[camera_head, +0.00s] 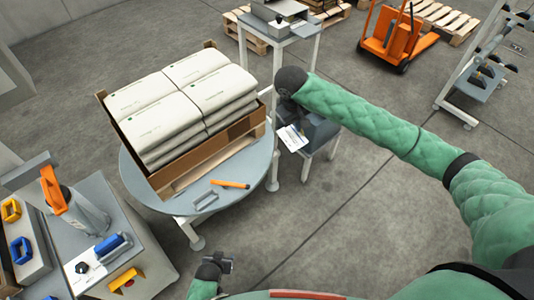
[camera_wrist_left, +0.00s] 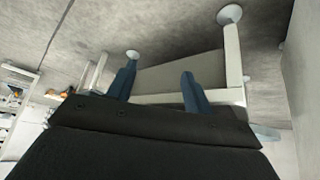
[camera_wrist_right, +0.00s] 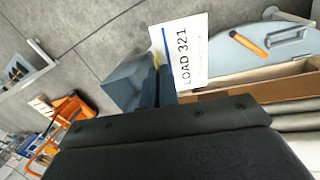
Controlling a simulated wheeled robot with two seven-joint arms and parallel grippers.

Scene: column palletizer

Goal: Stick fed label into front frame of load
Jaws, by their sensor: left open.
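The load is a stack of white bags (camera_head: 176,92) inside a brown cardboard frame (camera_head: 222,137), on a round grey table. A white label (camera_head: 293,137) with a blue stripe is at my right gripper (camera_head: 300,127). In the right wrist view the label (camera_wrist_right: 182,52) reads "LOAD 321" and stands up from my nearly closed fingers (camera_wrist_right: 160,88), beside the round table and apart from the cardboard. My left gripper (camera_head: 226,262) is open and empty, low in front of the round table. Its two fingers also show apart in the left wrist view (camera_wrist_left: 157,84).
An orange-handled tool (camera_head: 230,184) and a grey bracket (camera_head: 205,201) lie on the round table (camera_head: 262,166). A side bench (camera_head: 125,235) stands at the left. A machine on a stand (camera_head: 280,20) and an orange pallet truck (camera_head: 392,38) are behind. Floor at front right is clear.

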